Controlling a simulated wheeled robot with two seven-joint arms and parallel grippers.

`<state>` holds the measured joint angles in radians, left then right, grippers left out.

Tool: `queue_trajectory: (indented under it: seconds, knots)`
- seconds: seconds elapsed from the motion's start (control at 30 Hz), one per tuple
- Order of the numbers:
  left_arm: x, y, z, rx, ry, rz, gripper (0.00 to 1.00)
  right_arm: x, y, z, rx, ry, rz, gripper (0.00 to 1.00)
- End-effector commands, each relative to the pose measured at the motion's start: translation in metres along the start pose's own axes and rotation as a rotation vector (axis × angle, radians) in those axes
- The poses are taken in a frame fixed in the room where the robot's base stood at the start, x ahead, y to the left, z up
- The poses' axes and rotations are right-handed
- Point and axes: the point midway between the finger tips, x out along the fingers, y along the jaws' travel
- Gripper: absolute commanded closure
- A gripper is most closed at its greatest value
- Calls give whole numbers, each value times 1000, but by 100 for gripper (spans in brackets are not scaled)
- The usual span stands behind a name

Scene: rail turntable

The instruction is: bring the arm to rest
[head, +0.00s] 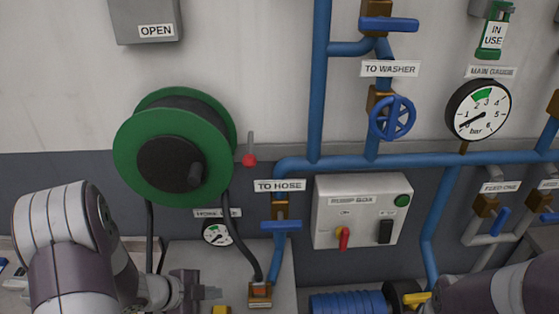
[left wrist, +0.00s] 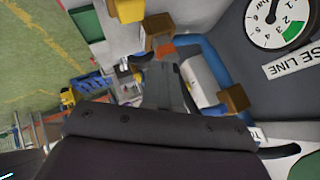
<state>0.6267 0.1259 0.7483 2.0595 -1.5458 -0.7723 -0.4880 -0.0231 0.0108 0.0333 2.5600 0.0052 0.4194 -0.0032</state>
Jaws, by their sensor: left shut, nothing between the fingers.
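My left gripper (head: 212,293) is low in the head view, in front of the grey panel and left of the brown hose fitting (head: 260,294). Its fingers are shut with nothing between them. In the left wrist view the gripper (left wrist: 168,82) points away from the camera, and a blue pipe (left wrist: 208,65) and brown fittings show beyond it. I cannot tell whether it touches anything. My right arm shows at the lower right of the head view, but its gripper is not visible.
A green hose reel (head: 135,137) hangs above my left arm, with black hoses running down. A pump box (head: 362,212), blue pipes, a blue handwheel (head: 392,118) and a main gauge (head: 478,109) are on the wall.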

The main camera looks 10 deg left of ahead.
Motion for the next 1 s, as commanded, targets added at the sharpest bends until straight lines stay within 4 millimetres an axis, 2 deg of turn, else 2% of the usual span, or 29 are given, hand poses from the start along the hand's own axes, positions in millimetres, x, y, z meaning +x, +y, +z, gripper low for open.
queue_trajectory:
  seconds: [0.07, 0.13, 0.2, 0.27, 0.3, 0.37, 0.43, 0.5, 0.6, 0.7, 1.0]
  knots:
    - [0, 3, 11, -56, -56, 12, 100, 0, 0, 0, 0, 0, 0, 57]
    - [-6, 9, 41, -245, -219, 2, 100, 0, 0, 0, 0, 0, 0, 57]
    - [-27, 13, 72, -519, -446, -45, 100, 1, 0, 0, 0, 0, 0, 57]
    - [-46, 21, 80, -777, -631, -88, 100, 5, 0, 1, 0, 0, 0, 57]
    - [-57, 30, 73, -947, -731, -108, 100, 8, 0, 1, 0, 0, 0, 57]
    - [-66, 45, 48, -1180, -832, -120, 100, 12, 0, 2, 0, 0, 0, 57]
    - [-67, 62, 5, -1390, -880, -102, 100, 18, 0, 2, 0, 0, 0, 57]
    - [-61, 70, -37, -1485, -859, -66, 100, 22, 0, 3, 0, 0, 0, 57]
    - [-50, 62, -70, -1420, -784, -54, 100, 25, 0, 3, 0, 0, 0, 57]
    - [-45, 61, -78, -1378, -773, -39, 100, 25, 0, 3, 0, 0, 0, 57]
    - [-45, 60, -78, -1375, -772, -40, 100, 24, 0, 3, 0, 0, 0, 57]
